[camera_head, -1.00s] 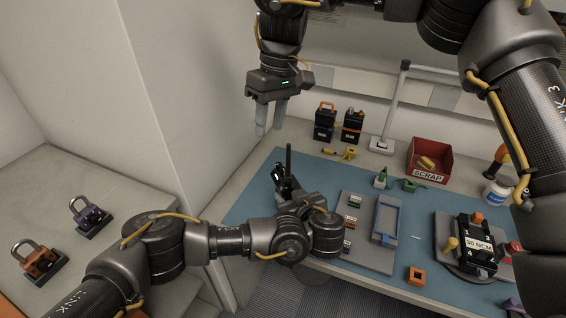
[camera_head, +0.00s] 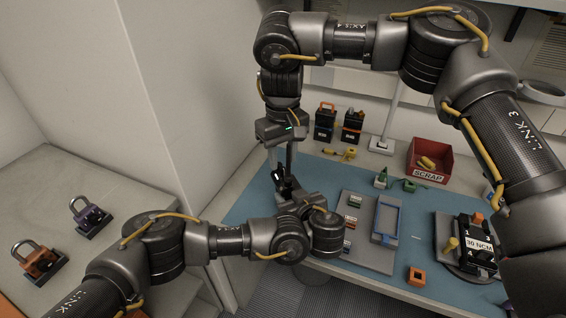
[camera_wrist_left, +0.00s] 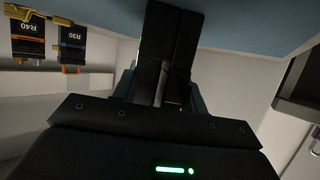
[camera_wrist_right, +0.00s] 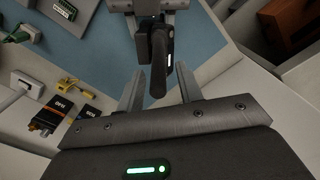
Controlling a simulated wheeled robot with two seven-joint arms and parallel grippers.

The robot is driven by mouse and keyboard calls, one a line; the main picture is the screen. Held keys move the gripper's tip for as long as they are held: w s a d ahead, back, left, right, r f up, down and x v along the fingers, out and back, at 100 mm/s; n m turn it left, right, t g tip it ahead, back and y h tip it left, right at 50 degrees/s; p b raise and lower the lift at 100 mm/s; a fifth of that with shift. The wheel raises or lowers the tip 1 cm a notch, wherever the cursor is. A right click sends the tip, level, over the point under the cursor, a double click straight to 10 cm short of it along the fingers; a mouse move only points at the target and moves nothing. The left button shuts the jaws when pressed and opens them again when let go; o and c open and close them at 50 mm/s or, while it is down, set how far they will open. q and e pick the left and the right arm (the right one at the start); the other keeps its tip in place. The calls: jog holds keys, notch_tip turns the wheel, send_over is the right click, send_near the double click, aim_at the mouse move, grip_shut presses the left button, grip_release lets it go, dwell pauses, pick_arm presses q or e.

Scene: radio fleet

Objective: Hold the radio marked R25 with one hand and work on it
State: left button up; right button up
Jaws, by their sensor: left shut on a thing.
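A dark radio (camera_head: 283,181) stands over the near left edge of the blue mat in my left gripper (camera_head: 296,197), which is shut on it. In the left wrist view the radio (camera_wrist_left: 165,50) is a black shape between the fingers. No R25 mark is readable. My right gripper (camera_head: 281,159) is open and points down just above the radio. In the right wrist view its fingers (camera_wrist_right: 157,88) are apart, with a dark upright part of the radio (camera_wrist_right: 158,62) showing between them; I cannot tell whether they touch it.
Two orange-and-black radios (camera_head: 325,122) (camera_head: 352,126) stand at the back; R40 and R30 are readable in the left wrist view. A red SCRAP bin (camera_head: 430,162), a grey tray (camera_head: 362,250) and a 30 NCM device (camera_head: 478,243) are to the right.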

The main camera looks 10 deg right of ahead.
aim_at(283, 168)
jog(key=shift+f, duration=1.25)
jog(key=shift+c, duration=0.5)
grip_shut()
jog(key=m, duration=0.5)
jog(key=shift+m, duration=0.4)
jog(key=shift+o, duration=0.5)
grip_release()
jog(key=shift+r, duration=0.1)
notch_tip(283, 168, up, 12)
